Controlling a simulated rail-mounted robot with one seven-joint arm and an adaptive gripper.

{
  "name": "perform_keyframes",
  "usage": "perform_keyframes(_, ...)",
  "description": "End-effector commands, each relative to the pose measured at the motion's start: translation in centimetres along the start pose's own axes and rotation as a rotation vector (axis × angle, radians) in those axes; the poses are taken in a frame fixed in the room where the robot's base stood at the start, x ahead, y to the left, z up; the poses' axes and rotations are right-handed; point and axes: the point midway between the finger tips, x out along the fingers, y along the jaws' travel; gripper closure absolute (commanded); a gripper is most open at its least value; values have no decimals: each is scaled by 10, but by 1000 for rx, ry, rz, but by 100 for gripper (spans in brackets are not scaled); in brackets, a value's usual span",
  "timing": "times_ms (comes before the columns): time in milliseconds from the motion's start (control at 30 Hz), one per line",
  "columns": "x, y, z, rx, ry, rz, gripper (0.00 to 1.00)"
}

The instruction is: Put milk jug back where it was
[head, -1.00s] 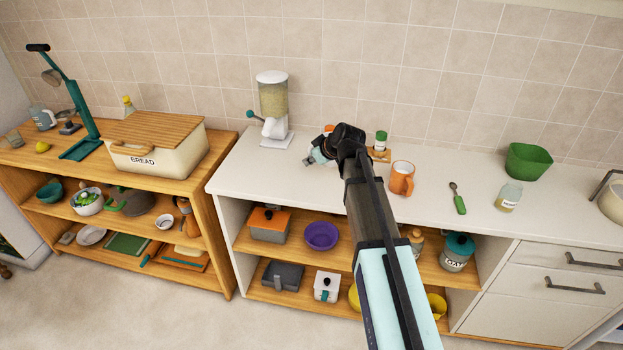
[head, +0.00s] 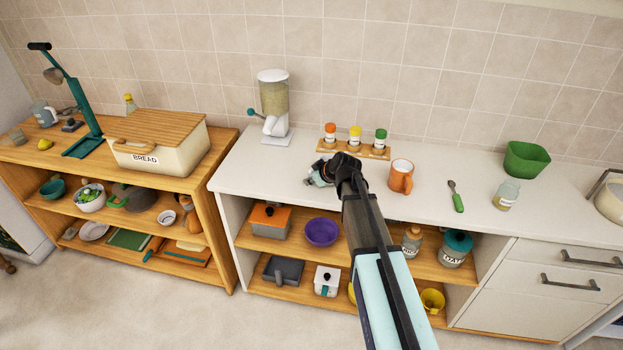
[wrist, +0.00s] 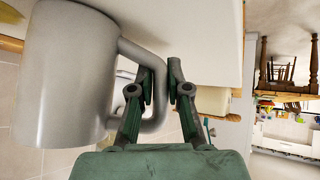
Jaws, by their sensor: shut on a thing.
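The milk jug (wrist: 65,75) is a plain grey metal cylinder with a squared loop handle, on the left of the wrist view. My gripper (wrist: 161,75) is shut on the jug's handle, with one finger on each side of the handle's bar. In the head view my gripper (head: 326,170) is over the white counter, in front of the spice rack and left of the orange mug. There my gripper and wrist hide most or all of the jug. I cannot tell whether the jug touches the counter.
A bread box (head: 160,145) stands on the wooden cupboard at left.

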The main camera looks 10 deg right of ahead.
Motion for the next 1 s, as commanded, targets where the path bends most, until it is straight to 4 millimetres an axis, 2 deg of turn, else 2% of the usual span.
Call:
perform_keyframes(267, 2, 0, 2, 0, 1, 1, 100)
perform_keyframes(300, 3, -1, 2, 0, 0, 0, 81)
perform_keyframes(367, 2, 0, 2, 0, 0, 0, 59)
perform_keyframes(800, -2, 0, -2, 1, 0, 0, 59)
perform_keyframes(867, -6, 0, 1, 1, 1, 1, 59)
perform_keyframes(1000, -28, -1, 2, 1, 2, 3, 59)
